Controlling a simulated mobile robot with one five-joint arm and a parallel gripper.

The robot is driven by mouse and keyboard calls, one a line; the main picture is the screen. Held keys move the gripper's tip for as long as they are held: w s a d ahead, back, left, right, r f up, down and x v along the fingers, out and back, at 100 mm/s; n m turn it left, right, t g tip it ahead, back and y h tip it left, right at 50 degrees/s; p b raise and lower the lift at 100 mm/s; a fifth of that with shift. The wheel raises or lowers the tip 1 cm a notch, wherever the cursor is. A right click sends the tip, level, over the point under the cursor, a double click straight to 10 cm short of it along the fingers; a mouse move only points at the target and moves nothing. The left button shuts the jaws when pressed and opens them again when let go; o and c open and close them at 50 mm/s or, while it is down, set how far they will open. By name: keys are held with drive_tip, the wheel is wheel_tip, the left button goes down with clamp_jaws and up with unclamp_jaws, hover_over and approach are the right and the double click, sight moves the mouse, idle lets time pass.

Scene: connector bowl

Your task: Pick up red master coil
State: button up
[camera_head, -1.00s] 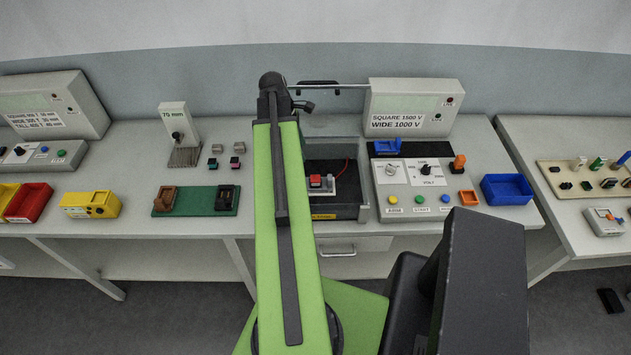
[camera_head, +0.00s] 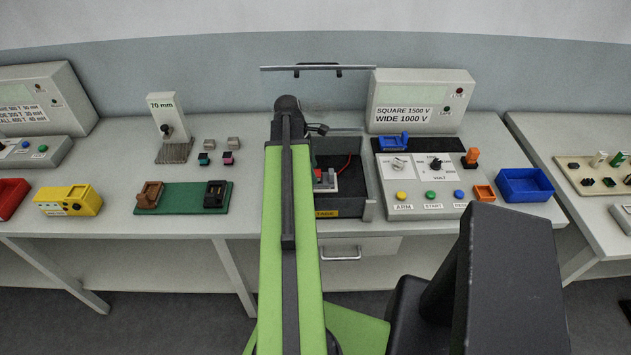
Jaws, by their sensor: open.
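The red block (camera_head: 317,178), which looks like the red master coil, sits on a pale grey holder (camera_head: 327,186) inside an open dark-floored box (camera_head: 347,198). My green arm covers its left side. A red wire rises beside it. The far end of my arm reaches over the box's left part. A small dark part of my gripper (camera_head: 317,128) shows at that end, beyond the red block in the picture. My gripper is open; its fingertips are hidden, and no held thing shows.
A clear lid with a dark handle (camera_head: 318,66) stands raised behind the box. A control panel (camera_head: 430,180) with knobs, buttons and a blue piece adjoins right. A blue bin (camera_head: 525,186) lies farther right. A green board (camera_head: 183,198) and a yellow box (camera_head: 68,200) lie left.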

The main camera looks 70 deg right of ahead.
drive_tip(key=shift+x, duration=0.85)
drive_tip(key=shift+r, duration=0.15)
clamp_jaws()
drive_tip(key=shift+r, duration=0.15)
